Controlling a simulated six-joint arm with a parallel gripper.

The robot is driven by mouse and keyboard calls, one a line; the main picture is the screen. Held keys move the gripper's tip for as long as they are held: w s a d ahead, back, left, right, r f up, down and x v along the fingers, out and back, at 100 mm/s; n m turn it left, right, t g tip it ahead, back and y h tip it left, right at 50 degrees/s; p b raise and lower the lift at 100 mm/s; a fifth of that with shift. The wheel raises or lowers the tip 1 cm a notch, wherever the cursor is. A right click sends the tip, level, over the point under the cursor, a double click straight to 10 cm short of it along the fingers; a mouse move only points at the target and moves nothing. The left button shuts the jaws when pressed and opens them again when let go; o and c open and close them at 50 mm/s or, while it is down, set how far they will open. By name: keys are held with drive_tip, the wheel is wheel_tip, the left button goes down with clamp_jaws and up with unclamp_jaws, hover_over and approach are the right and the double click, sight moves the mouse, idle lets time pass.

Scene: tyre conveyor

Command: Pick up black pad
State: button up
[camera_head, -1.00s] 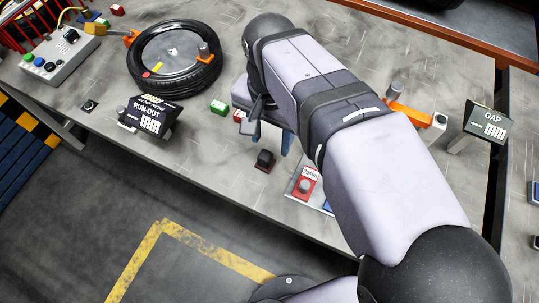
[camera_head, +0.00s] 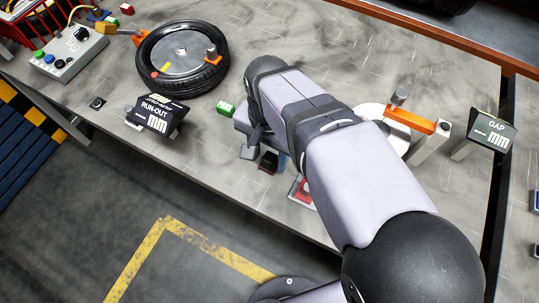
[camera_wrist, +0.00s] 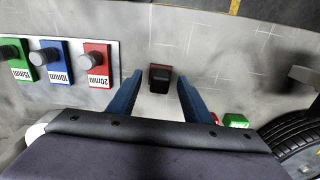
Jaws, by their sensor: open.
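The black pad (camera_wrist: 160,77) is a small dark block with a reddish base, lying on the grey workbench (camera_wrist: 230,62). In the wrist view it sits between and just beyond the fingertips of my gripper (camera_wrist: 158,85), which is open with two blue fingers and nothing held. In the head view the black pad (camera_head: 268,160) shows near the bench's front edge, partly covered by my gripper (camera_head: 268,158), which is itself mostly hidden by the arm. I cannot tell the height of the fingers above the bench.
Red (camera_wrist: 96,66), blue (camera_wrist: 57,64) and green (camera_wrist: 17,62) labelled blocks with knobs stand left in the wrist view. A tyre (camera_head: 182,58), a RUN-OUT display (camera_head: 158,115), a GAP display (camera_head: 490,131) and a small green block (camera_head: 226,108) stand on the bench.

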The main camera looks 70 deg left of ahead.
sight(269, 158)
drive_tip(key=shift+f, duration=0.95)
clamp_jaws()
drive_tip(key=shift+r, duration=0.15)
wheel_tip(269, 158, up, 10)
drive_tip(key=shift+f+b, duration=0.1)
drive_tip(key=shift+b, duration=0.35)
